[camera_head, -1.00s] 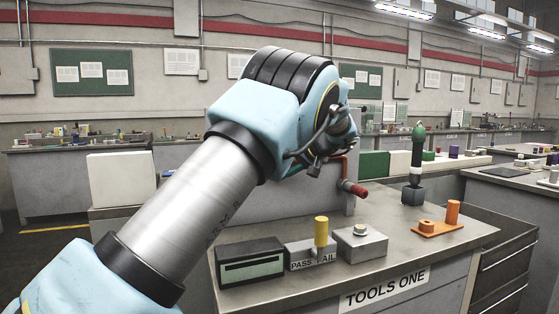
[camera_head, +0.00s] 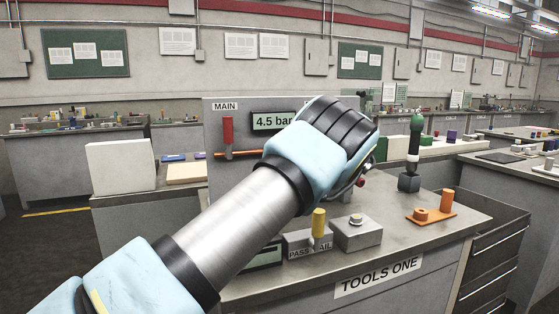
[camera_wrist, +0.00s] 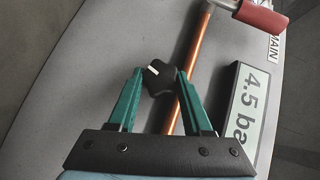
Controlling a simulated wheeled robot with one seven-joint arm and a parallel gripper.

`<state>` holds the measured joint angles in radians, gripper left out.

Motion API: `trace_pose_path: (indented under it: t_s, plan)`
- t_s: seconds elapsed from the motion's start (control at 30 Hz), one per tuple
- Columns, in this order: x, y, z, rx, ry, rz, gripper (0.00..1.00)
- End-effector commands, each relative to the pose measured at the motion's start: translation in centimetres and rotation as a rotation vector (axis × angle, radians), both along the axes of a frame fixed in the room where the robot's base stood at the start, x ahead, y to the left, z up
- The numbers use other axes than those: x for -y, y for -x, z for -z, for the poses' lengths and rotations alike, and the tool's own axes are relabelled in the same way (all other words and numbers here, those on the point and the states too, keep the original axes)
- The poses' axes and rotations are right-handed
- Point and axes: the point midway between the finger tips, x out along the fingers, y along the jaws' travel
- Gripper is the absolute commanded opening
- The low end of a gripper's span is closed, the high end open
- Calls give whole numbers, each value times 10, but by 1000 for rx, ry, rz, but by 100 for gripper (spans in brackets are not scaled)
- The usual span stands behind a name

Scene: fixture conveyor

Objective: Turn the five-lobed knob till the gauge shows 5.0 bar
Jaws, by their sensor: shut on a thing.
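The black lobed knob (camera_wrist: 160,79) sits on the grey panel (camera_wrist: 90,75), with a short white mark on it. My gripper (camera_wrist: 157,75) is shut on the knob, with one green finger on each side. In the head view my wrist hides the knob and fingers. The gauge (camera_head: 273,121) reads 4.5 bar; its right end is covered by my arm. It also shows, tilted and partly cut off, in the wrist view (camera_wrist: 250,105).
A red-handled valve (camera_head: 227,131) and a copper pipe (camera_head: 238,154) are on the panel near the knob. On the bench stand a yellow peg (camera_head: 319,223), a grey box with a button (camera_head: 356,232), a green-topped tool (camera_head: 416,140) and an orange fixture (camera_head: 432,216).

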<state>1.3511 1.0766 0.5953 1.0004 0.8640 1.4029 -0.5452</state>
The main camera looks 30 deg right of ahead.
Motion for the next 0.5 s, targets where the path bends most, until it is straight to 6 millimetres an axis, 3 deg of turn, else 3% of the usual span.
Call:
trace_pose_path:
  t_s: [0.37,0.4,0.5]
  plan:
    - [0,-1,0,2,-3,3,0]
    - [0,-1,0,2,-3,3,51]
    - [0,0,0,2,-3,2,62]
